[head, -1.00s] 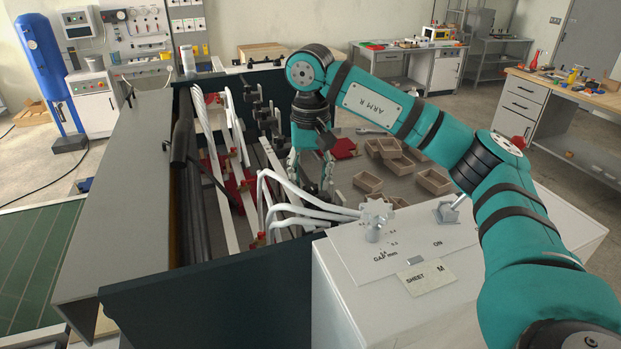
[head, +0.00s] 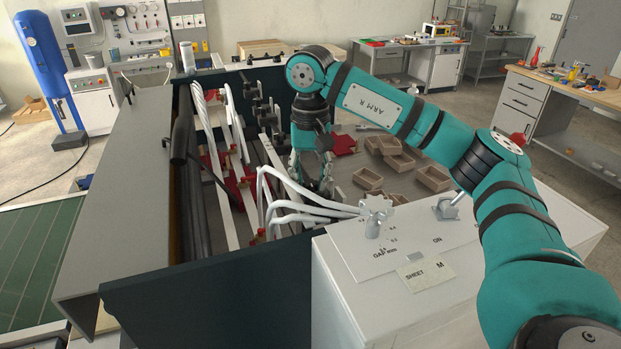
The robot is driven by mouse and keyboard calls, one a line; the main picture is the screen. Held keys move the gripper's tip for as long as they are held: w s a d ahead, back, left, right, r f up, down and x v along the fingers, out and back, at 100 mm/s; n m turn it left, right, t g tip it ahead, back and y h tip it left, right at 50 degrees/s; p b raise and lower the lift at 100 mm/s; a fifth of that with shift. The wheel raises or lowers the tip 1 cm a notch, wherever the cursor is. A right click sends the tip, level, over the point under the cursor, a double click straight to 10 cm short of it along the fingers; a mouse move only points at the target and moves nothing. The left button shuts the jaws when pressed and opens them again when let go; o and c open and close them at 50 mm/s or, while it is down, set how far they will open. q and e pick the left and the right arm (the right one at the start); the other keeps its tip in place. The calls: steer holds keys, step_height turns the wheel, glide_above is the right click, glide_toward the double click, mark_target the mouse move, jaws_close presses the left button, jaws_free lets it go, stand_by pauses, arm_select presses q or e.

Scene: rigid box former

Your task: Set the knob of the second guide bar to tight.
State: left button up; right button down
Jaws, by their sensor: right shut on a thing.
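My right gripper (head: 313,183) points down inside the open dark machine frame, at the right side of the guide bars. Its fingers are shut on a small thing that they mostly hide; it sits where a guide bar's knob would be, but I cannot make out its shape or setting. Pale guide bars (head: 217,203) run lengthwise in the frame, with small red knobs (head: 262,232) at their ends. Which bar is the second one is not clear from here. My left gripper is not in view.
White curved tubes (head: 290,207) arch just in front of my right gripper. A white cabinet (head: 440,300) with a star-shaped handwheel (head: 376,214) stands at the near right. Several brown trays (head: 434,178) lie behind it. A dark frame wall (head: 200,300) closes the near side.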

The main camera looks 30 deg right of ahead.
mark_target(311, 182)
steer(key=m+b, duration=0.1)
steer(key=m, duration=0.2)
steer(key=shift+m+b, duration=0.75)
steer(key=shift+m, duration=1.25)
steer(key=c, duration=1.3)
jaws_free()
steer(key=shift+o, duration=0.2)
step_height(311, 182, up, 12)
